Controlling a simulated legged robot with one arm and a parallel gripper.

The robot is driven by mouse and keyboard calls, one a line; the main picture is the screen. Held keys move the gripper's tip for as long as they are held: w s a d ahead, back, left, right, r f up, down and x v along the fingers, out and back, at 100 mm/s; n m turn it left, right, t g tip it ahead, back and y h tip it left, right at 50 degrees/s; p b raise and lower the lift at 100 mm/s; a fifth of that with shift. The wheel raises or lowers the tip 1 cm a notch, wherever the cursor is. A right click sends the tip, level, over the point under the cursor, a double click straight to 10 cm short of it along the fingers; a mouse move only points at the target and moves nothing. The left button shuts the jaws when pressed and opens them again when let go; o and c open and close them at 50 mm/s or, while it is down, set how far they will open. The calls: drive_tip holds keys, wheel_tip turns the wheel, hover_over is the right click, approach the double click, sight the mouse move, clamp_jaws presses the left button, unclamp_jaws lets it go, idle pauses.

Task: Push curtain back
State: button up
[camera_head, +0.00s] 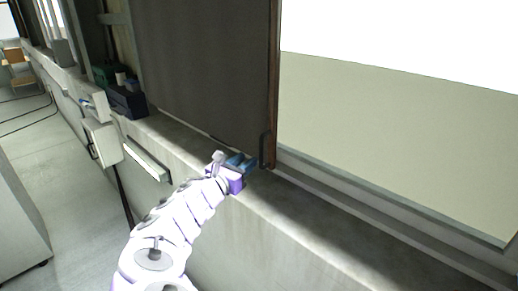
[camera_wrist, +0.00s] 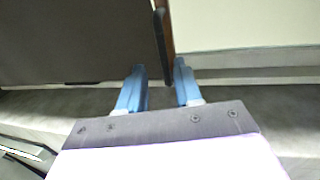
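The curtain (camera_head: 210,65) is a dark panel hanging in front of the window at the upper middle. A brown wooden strip (camera_head: 272,70) runs down its right edge, with a dark handle (camera_head: 264,148) near the bottom. In the wrist view the curtain (camera_wrist: 70,40) fills the upper left, and the handle (camera_wrist: 160,45) shows at its edge. My gripper (camera_head: 247,162) is by the curtain's lower right corner, above the sill. Its blue fingers (camera_wrist: 158,72) are apart, with the handle ahead of the gap. I cannot tell whether they touch it.
The concrete sill (camera_head: 300,215) runs below the curtain and window. The bright window (camera_head: 400,110) is uncovered to the right. Dark bins (camera_head: 127,98) stand on the sill at left, above a grey wall box (camera_head: 103,142). The floor (camera_head: 45,150) at left is open, with cables on it.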

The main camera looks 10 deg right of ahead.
hover_over(261, 165)
drive_tip(key=shift+w+a, duration=0.15)
drive_tip(key=shift+w, duration=0.2)
drive_tip(key=shift+d, duration=0.2)
clamp_jaws()
idle(0.4)
